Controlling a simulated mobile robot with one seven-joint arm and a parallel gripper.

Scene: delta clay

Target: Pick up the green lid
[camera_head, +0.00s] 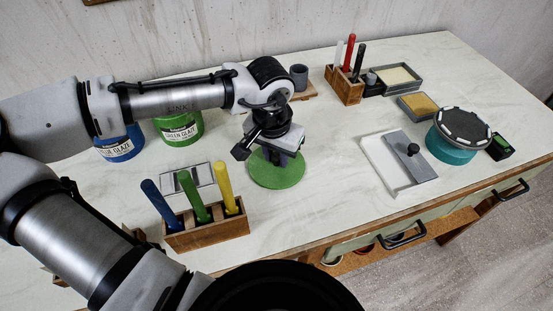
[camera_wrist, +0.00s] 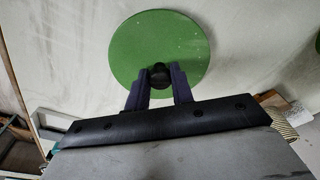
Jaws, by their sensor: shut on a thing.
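The green lid (camera_head: 275,174) is a flat round disc near the middle of the white table. My gripper (camera_head: 275,157) is directly over it, pointing down. In the wrist view the lid (camera_wrist: 160,40) shows as a full green disc with a dark round knob (camera_wrist: 160,72) near its lower part. The two fingers of my gripper (camera_wrist: 160,82) are shut on this knob, one on each side. I cannot tell whether the lid rests on the table or is slightly above it.
A wooden holder (camera_head: 207,235) with blue, green and yellow tools stands front left of the lid. A green glaze bucket (camera_head: 181,128) and a blue one (camera_head: 120,147) stand behind left. A grey-white tray (camera_head: 380,160) lies right. Table around the lid's right side is clear.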

